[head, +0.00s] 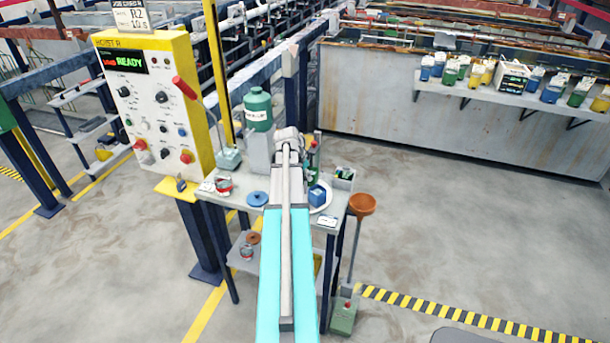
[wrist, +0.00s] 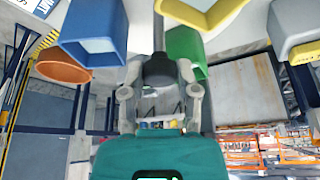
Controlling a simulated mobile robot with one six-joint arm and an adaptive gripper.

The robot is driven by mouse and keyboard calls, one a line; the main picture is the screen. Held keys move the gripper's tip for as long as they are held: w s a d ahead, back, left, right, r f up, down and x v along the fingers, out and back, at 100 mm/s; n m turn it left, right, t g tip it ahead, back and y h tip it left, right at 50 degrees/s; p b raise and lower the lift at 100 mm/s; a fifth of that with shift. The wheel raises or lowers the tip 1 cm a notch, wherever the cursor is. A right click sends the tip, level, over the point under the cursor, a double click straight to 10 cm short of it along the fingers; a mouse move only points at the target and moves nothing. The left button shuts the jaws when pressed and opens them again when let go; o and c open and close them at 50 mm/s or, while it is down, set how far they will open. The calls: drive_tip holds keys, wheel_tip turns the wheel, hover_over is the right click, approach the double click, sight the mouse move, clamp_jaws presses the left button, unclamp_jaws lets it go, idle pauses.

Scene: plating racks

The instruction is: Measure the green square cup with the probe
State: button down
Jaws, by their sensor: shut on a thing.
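My gripper (wrist: 159,80) is shut on the probe, gripping its dark collar (wrist: 159,68). A thin grey rod runs from the collar to the top of the wrist view. A teal body with a lit green display (wrist: 160,155) fills the bottom of that view; I cannot tell whether it belongs to the probe. The green square cup (wrist: 186,47) is just right of the rod, partly hidden behind the collar and a finger. The rod appears beside the cup, but its depth is unclear. In the head view my arm hides most of the gripper area.
In the wrist view, a blue cup (wrist: 92,38) is left, a yellow cup (wrist: 207,14) above and a grey cup (wrist: 293,25) right. Open floor lies right.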

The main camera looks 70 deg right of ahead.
drive_tip(key=shift+c, duration=1.8)
unclamp_jaws()
drive_tip(key=shift+m, duration=0.4)
drive_tip(key=p+v, duration=1.2)
drive_tip(key=v, duration=0.1)
drive_tip(key=shift+w+r+p, duration=0.25)
drive_tip(key=shift+r+p, duration=0.1)
drive_tip(key=shift+a, duration=0.1)
